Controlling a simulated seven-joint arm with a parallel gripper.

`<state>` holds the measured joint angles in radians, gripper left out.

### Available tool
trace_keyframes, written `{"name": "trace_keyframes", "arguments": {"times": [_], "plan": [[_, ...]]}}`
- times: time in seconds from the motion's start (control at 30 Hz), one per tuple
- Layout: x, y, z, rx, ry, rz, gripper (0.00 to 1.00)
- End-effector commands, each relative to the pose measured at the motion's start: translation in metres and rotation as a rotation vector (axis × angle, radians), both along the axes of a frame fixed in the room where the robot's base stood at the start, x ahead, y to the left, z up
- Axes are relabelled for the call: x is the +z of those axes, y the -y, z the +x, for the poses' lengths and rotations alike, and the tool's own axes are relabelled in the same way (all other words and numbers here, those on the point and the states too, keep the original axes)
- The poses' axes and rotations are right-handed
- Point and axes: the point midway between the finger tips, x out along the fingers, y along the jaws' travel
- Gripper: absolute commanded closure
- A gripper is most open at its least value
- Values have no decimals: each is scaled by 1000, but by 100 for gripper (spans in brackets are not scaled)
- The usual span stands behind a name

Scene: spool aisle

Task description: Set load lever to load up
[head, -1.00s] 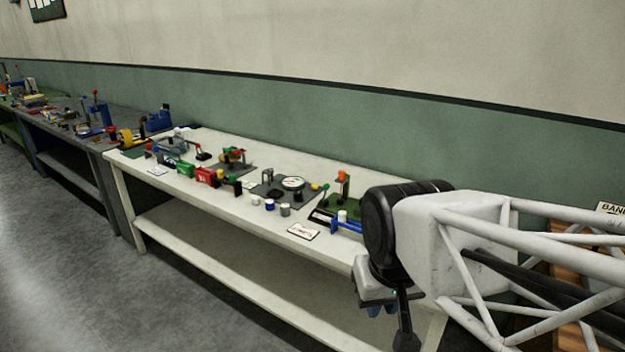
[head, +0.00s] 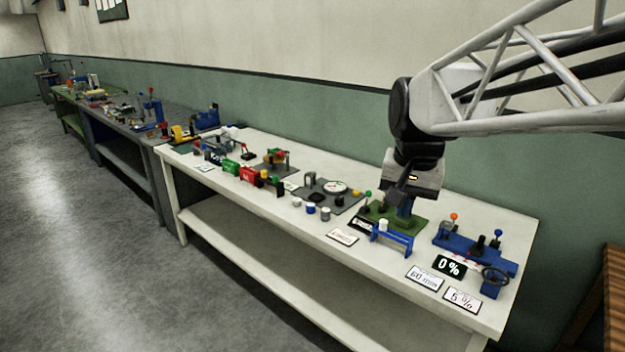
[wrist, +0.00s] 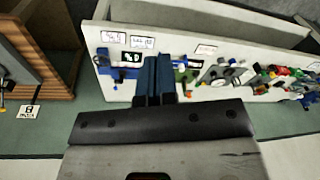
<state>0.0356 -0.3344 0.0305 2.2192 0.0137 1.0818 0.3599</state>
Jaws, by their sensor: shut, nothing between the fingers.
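A blue fixture (head: 460,244) stands at the right end of the white bench, with an orange-knobbed lever (head: 454,217), a blue-knobbed lever (head: 497,234) and a black handwheel (head: 495,274). I cannot tell which lever is the load lever. A black display (head: 449,266) on it reads 0 %; it also shows in the wrist view (wrist: 131,57). My gripper (head: 404,217) points down over the green-based fixture (head: 380,215), left of the blue fixture. Its blue fingers (wrist: 157,60) are shut and empty, hiding part of the bench in the wrist view.
White cards (head: 425,277) lie at the bench's front edge. A blue frame (head: 393,237) stands before the green base. Several small fixtures, including one with a white dial (head: 335,187), fill the bench to the left. A wooden rack (head: 607,310) stands at the far right.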

Motion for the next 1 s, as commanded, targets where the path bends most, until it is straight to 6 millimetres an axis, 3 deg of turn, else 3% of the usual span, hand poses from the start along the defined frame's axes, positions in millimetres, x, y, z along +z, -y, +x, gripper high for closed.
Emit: {"name": "trace_keyframes", "arguments": {"times": [0.53,1.0], "plan": [[36,10,104,-210,-50,38,100],[53,22,193,-394,-97,65,100]]}}
